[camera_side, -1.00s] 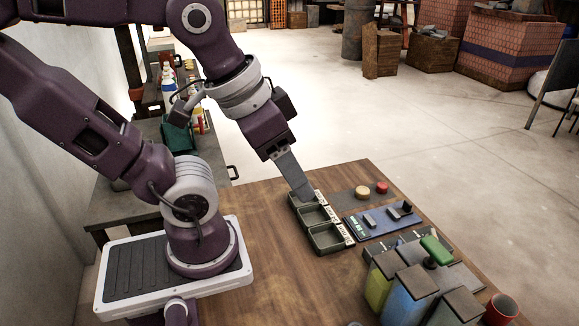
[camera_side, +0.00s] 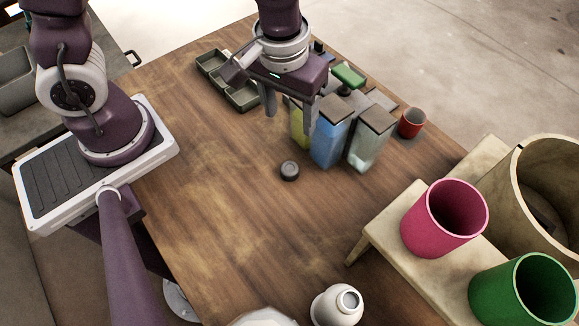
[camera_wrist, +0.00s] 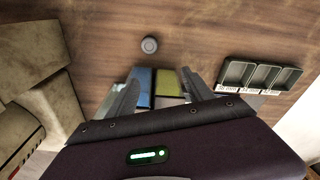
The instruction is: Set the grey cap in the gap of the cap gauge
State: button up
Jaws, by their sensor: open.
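The grey cap (camera_side: 289,170) lies on the bare wooden table, in front of the coloured containers. It also shows in the wrist view (camera_wrist: 149,45), near the top, beyond the fingertips. My gripper (camera_side: 290,120) is open and empty, pointing down above the table, behind the cap in the side view and apart from it. Its two fingers also show in the wrist view (camera_wrist: 159,76), spread apart. I cannot make out the cap gauge or its gap now; only a sliver of blue shows behind my wrist in the side view.
Yellow (camera_side: 299,128), blue (camera_side: 328,142) and pale (camera_side: 367,152) containers stand close beside my fingers. Open trays (camera_side: 240,97) lie at the back left. A red cup (camera_side: 411,124), pink cup (camera_side: 428,228) and green cup (camera_side: 508,297) stand right. The table left of the cap is clear.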

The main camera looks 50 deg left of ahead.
jog(key=g, duration=0.1)
send_over(290, 168)
jog(key=shift+n, duration=0.4)
jog(key=f, duration=0.5)
jog(key=shift+w+d+f, duration=0.25)
jog(key=shift+w, duration=0.05)
jog(key=f, duration=0.6)
jog(key=shift+s+a+f, duration=0.25)
jog(key=shift+s+a, duration=0.05)
grip_shut()
